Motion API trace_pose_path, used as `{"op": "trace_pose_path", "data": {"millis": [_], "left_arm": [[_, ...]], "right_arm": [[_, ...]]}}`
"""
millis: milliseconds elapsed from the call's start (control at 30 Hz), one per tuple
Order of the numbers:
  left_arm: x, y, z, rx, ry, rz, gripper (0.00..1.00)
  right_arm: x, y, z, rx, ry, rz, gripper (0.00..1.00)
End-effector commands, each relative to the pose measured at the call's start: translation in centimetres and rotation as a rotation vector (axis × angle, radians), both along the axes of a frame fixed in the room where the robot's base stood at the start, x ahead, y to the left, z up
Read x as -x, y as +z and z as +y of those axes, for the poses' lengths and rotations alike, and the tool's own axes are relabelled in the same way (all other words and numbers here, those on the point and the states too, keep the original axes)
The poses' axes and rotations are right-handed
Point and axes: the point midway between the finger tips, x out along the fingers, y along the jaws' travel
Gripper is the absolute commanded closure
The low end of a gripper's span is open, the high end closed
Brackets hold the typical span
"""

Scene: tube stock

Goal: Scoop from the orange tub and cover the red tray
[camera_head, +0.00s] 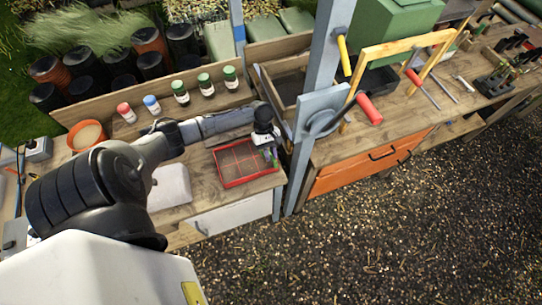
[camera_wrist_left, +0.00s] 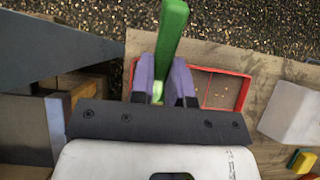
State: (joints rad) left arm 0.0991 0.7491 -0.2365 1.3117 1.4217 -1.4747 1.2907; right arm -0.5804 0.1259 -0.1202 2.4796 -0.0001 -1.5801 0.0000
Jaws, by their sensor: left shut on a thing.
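The red tray (camera_head: 250,182) lies on the wooden bench at the front edge, divided into sections with a brownish floor. It also shows in the left wrist view (camera_wrist_left: 246,92). My left gripper (camera_head: 267,150) is over the tray's right side, shut on a green scoop (camera_wrist_left: 172,35). The scoop shows small and partly hidden in the head view; I cannot tell what it carries. The orange tub (camera_head: 75,142) stands at the bench's left, filled with pale tan material (camera_head: 87,134). My right gripper is not in view.
A pale block (camera_head: 170,187) lies left of the tray. Bottles with red (camera_head: 124,109), blue (camera_head: 151,102) and green caps (camera_head: 180,87) line the back. A grey post (camera_head: 310,110) stands close right of the tray. A yellow-green sponge (camera_wrist_left: 300,161) shows in the wrist view.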

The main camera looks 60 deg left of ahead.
Motion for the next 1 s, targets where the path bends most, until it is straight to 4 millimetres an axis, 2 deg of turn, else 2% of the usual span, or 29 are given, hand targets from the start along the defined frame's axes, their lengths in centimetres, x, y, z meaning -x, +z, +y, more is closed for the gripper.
{"op": "trace_pose_path", "data": {"millis": [567, 800, 1000], "left_arm": [[-0.1, -0.3, 0.3, 0.059, 0.000, 0.008, 1.00], [-0.1, -0.5, 0.3, 0.212, 0.002, 0.032, 1.00], [-0.1, -0.2, 0.4, 0.250, -0.001, 0.037, 1.00]], "right_arm": [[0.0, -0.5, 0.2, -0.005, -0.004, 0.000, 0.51], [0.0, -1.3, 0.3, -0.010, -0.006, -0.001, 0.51], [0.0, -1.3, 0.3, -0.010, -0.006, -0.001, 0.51]]}}
